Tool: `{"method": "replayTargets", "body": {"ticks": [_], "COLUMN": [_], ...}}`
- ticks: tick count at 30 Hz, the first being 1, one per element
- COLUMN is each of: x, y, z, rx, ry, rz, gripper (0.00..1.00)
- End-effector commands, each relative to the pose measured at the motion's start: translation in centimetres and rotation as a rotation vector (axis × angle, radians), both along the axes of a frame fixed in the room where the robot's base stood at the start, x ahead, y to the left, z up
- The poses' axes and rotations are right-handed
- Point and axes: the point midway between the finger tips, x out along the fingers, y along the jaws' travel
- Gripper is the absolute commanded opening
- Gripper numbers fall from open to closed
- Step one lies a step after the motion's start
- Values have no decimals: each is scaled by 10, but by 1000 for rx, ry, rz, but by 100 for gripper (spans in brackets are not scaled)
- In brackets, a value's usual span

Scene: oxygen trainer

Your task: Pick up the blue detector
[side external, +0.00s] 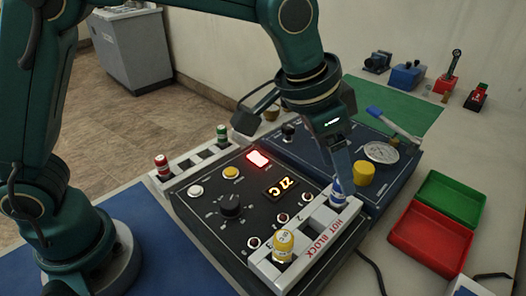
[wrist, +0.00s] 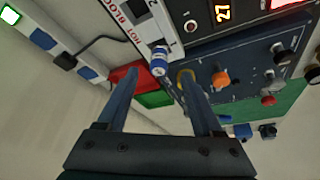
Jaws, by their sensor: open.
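A boxy blue device (side external: 407,76), which looks like the blue detector, stands at the back by the green mat (side external: 400,106). In the wrist view a small blue block (wrist: 243,131), perhaps the same device, shows beyond the right finger. My gripper (side external: 340,170) is far in front of it, low over the hot block (side external: 318,236). The jaws (wrist: 158,76) are open and hold nothing. A blue-capped vial (side external: 338,192) stands in the hot block just below the fingers; its cap (wrist: 158,66) shows between the fingertips in the wrist view.
A yellow-capped vial (side external: 284,244) stands in the hot block's near end. The dark blue panel (side external: 325,160) carries a yellow knob (side external: 364,173) and a round gauge (side external: 381,152). Green (side external: 451,198) and red (side external: 430,240) trays lie right. Other small devices (side external: 447,84) stand at the back.

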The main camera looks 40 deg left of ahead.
Motion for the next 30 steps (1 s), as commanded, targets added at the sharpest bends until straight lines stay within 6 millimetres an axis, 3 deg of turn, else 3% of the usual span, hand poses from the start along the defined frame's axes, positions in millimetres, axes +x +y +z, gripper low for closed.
{"method": "replayTargets", "body": {"ticks": [12, 22, 23, 27, 28, 30], "x": [13, 15, 15, 15, 15, 15], "y": [-10, -11, -11, -11, -11, -11], "z": [-43, -47, -47, -46, -46, -46], "rx": [2, 0, 0, 1, 1, 1], "ry": [4, 1, 1, 2, 2, 2], "rz": [-4, -4, -4, -4, -4, -4], "gripper": [68, 68, 60, 6, 0, 0]}}
